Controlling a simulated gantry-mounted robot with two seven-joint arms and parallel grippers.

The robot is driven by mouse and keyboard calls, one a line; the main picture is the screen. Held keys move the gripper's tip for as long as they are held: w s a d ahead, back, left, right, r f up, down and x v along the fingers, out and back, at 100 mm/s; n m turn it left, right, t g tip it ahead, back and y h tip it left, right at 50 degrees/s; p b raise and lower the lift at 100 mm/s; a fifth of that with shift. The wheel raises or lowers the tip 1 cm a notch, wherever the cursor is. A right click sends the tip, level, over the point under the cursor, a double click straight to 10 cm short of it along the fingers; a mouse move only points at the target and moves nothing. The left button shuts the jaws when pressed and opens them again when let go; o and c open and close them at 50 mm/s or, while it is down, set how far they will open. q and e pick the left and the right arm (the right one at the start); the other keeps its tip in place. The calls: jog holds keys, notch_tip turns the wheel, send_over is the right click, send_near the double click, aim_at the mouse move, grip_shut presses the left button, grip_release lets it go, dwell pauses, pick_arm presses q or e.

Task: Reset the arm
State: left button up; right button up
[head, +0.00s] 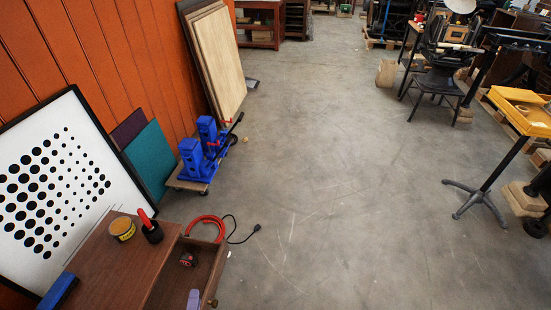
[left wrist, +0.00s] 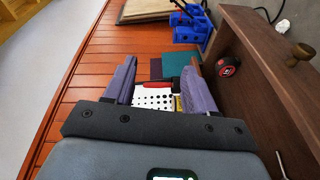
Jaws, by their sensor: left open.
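In the head view, a purple finger of my left gripper (head: 193,300) shows at the bottom edge, over the open drawer (head: 219,262) of the brown cabinet (head: 112,262). The rest of this gripper is outside the frame. In the left wrist view, both purple fingers of the left gripper (left wrist: 158,84) are spread apart with nothing held between them. A black and red tape measure (left wrist: 227,67) lies in the drawer, right of the fingers; it also shows in the head view (head: 188,259). My right gripper is not in view.
On the cabinet stand a yellow tin (head: 122,228), a red-handled tool (head: 150,227) and a blue object (head: 58,291). A dotted poster (head: 60,180) leans on the orange wall. A red coiled cable (head: 205,226) lies beyond the drawer. The middle floor is clear.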

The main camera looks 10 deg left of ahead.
pick_arm(q)
jog(key=s+d+r+m+g+h+p, duration=0.1)
jog(key=d+r+m+g+h+p, duration=0.3)
jog(key=r, duration=0.6)
jog(key=s+d+r+m+g+h+p, duration=0.1)
jog(key=d+r+m+g+p, duration=0.15)
jog(key=r+m+p, duration=0.55)
jog(key=s+d+r+m+g+b, duration=0.2)
jog(key=s+r+m+g+b, duration=0.15)
jog(key=s+m+g, duration=0.55)
notch_tip(320, 180, up, 38)
jog(key=s+t+p, duration=0.2)
jog(key=p, duration=3.7)
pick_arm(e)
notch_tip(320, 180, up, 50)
pick_arm(q)
notch_tip(320, 180, down, 75)
jog(key=b, duration=7.5)
jog(key=shift+d+m+b, duration=0.15)
jog(key=shift+m+b, duration=0.15)
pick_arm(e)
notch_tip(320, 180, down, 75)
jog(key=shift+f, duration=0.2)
pick_arm(q)
jog(key=shift+w+r, duration=0.1)
